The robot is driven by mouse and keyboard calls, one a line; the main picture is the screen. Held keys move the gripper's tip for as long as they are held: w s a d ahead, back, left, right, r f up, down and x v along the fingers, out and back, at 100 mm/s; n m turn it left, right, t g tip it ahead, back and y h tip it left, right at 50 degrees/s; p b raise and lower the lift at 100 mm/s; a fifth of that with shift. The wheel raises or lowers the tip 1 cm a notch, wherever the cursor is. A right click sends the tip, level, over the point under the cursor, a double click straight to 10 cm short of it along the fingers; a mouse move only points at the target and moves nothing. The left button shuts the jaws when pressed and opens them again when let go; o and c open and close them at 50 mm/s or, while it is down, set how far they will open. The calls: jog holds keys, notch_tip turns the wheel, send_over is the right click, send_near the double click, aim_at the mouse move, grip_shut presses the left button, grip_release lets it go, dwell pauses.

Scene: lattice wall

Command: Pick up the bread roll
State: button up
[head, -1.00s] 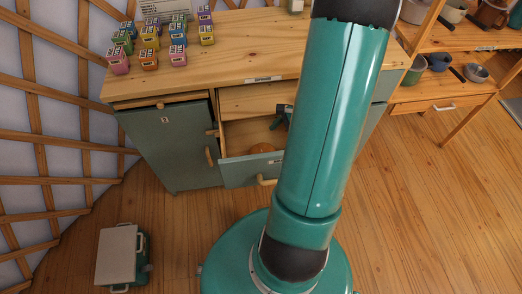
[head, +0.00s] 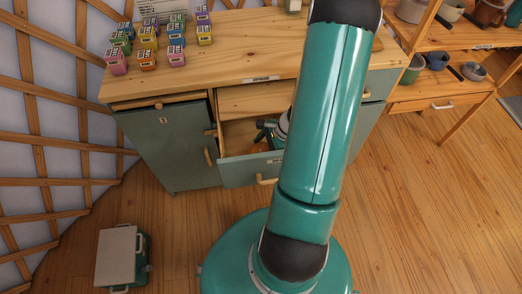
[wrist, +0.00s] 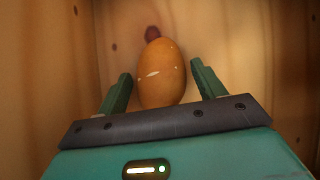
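The bread roll (wrist: 161,72) is an orange-brown oval with a few pale marks. It lies on the wooden floor of the open drawer (head: 237,170), as the wrist view shows. My gripper (wrist: 158,85) is open, with one green finger on each side of the roll. A gap shows between each finger and the roll. In the head view my gripper (head: 268,128) is partly inside the drawer, and much of it is hidden behind my arm. The roll is not visible in the head view.
Wooden drawer walls stand close around my gripper. The counter (head: 230,65) above holds several coloured small boxes (head: 148,38) at its left. A cabinet door (head: 172,145) stands left of the drawer. A pale-topped case (head: 117,255) lies on the floor at the left.

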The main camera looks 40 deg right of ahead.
jog(key=c, duration=0.7)
jog(key=shift+r, duration=0.1)
